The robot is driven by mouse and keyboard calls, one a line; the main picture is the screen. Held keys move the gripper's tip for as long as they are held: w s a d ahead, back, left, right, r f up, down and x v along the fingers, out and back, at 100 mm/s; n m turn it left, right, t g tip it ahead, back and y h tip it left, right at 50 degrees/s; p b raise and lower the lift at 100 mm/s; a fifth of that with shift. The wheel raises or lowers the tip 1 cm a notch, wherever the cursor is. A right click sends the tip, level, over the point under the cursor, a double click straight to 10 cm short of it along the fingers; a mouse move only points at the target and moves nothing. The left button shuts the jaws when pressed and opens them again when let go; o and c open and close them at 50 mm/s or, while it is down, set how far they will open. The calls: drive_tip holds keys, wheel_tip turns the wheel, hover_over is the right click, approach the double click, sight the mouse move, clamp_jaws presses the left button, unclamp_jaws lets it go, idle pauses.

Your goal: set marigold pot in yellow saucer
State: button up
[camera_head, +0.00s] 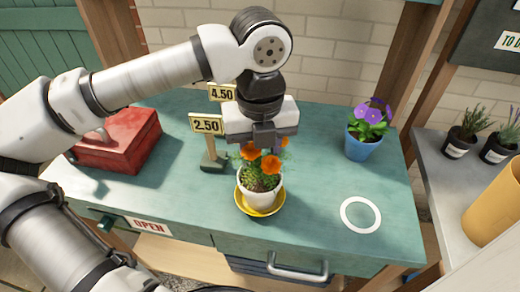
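The marigold pot (262,198) is white, with orange flowers and green leaves. It stands upright near the middle of the green bench. The yellow saucer (243,204) shows around the pot's lower part, so the pot appears to be within its rim. I cannot tell whether the pot's base rests on it. My gripper (266,146) points down directly above the marigold, with its fingers at the height of the flowers. Its fingertips are partly hidden by the blooms, and I cannot tell whether they are open or shut.
Price signs (207,124) stand just left of the pot. A red metal box (122,139) is at the left, and a blue pot with purple flowers (362,146) at the right. A white ring (344,215) marks clear bench (310,190) at the front right.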

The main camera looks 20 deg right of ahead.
wheel_tip(320, 180, up, 12)
drive_tip(key=b, duration=0.1)
drive_tip(key=shift+r+b, duration=0.2)
drive_tip(key=shift+b, duration=0.2)
